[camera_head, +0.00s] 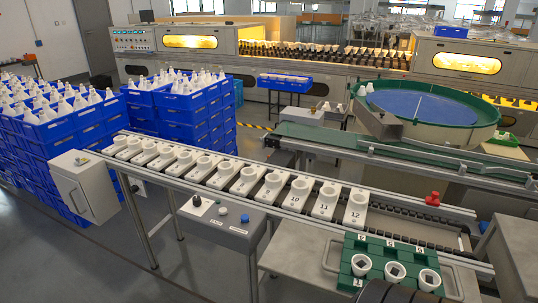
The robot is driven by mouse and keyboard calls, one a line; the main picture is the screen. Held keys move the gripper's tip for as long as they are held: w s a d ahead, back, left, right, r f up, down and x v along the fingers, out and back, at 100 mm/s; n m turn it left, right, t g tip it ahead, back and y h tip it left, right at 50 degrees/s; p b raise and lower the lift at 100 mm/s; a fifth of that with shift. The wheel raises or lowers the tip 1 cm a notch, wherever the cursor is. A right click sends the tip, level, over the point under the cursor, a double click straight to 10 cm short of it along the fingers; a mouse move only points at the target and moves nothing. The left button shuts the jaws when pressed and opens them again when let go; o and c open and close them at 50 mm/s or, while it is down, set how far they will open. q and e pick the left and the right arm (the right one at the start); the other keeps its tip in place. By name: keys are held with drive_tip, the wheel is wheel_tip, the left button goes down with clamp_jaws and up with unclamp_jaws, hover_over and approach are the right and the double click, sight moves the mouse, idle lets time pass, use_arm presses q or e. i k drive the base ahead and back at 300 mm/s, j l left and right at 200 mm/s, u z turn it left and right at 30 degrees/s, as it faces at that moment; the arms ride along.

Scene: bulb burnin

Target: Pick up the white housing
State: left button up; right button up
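Three white cup-shaped housings stand in a row in the front slots of a green numbered tray (342,270) at the bottom right: the left housing (361,260), the middle housing (396,266) and the right housing (429,274). Each shows a dark opening in its top. The back slots of the tray carry numbers and hold no housing that I can see. A dark rounded shape covers the tray's front at the bottom edge; I cannot tell which part it is. Neither gripper can be made out.
A conveyor rail behind the tray carries a row of numbered white carriers (297,194). A red part (432,199) sits on the rail's right. A grey control box (220,219) is below the rail. Blue crates (85,128) are stacked left. A metal table edge is at far right.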

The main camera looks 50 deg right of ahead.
sight(361, 263)
drive_tip(key=z, duration=1.4)
